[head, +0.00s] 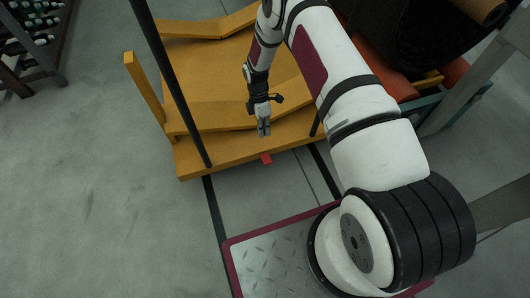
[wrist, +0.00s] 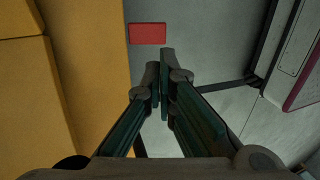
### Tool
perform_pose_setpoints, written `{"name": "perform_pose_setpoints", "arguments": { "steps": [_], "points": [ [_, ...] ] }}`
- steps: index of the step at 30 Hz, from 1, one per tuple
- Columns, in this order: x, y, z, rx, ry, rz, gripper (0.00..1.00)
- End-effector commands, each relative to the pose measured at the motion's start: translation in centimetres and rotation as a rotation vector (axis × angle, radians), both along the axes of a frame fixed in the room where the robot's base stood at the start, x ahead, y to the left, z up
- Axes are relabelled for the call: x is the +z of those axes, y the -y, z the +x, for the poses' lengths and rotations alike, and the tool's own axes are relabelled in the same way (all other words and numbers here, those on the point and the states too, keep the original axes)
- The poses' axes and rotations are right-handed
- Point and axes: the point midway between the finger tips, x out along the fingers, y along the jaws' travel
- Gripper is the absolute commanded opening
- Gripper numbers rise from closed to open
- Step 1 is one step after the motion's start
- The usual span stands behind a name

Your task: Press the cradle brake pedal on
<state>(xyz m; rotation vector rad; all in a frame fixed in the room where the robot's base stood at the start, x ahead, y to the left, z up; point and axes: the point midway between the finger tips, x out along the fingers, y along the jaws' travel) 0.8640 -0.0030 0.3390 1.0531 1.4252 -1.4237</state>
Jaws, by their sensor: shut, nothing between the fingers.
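The red brake pedal (head: 266,158) sticks out from the near edge of the yellow cradle (head: 240,155) in the head view. In the wrist view the pedal (wrist: 147,33) is a flat red rectangle beside the cradle's yellow edge (wrist: 95,90). My gripper (head: 264,132) is shut and empty, pointing down near the cradle's front edge, close to the pedal in the picture. In the wrist view its fingertips (wrist: 160,65) lie just below and right of the pedal, with floor showing between them and it. I cannot tell the height gap.
Black posts (head: 175,85) rise from the cradle. A dark roll (head: 410,35) lies at the upper right. A rack of bottles (head: 30,40) stands at the upper left. Floor left of the cradle is clear. A metal plate with a maroon rim (head: 228,262) is at the bottom.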

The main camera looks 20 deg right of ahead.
Motion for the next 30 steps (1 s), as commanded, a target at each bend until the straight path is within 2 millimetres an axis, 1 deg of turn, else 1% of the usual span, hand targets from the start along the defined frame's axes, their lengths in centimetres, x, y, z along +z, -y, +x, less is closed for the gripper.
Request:
{"name": "perform_pose_setpoints", "arguments": {
  "steps": [7,11,14,24,30],
  "points": [
    [0.0,0.0,0.0,-0.001,0.0,0.0,0.0],
    [-1.0,0.0,-0.3,-0.001,-0.002,0.0,0.0],
    [-2.4,-0.1,-0.7,-0.001,-0.002,0.0,0.0],
    [-8.8,0.0,-2.7,-0.001,-0.002,0.0,0.0],
    [-11.8,0.0,-3.6,-0.001,-0.002,0.0,0.0]
  ]
}}
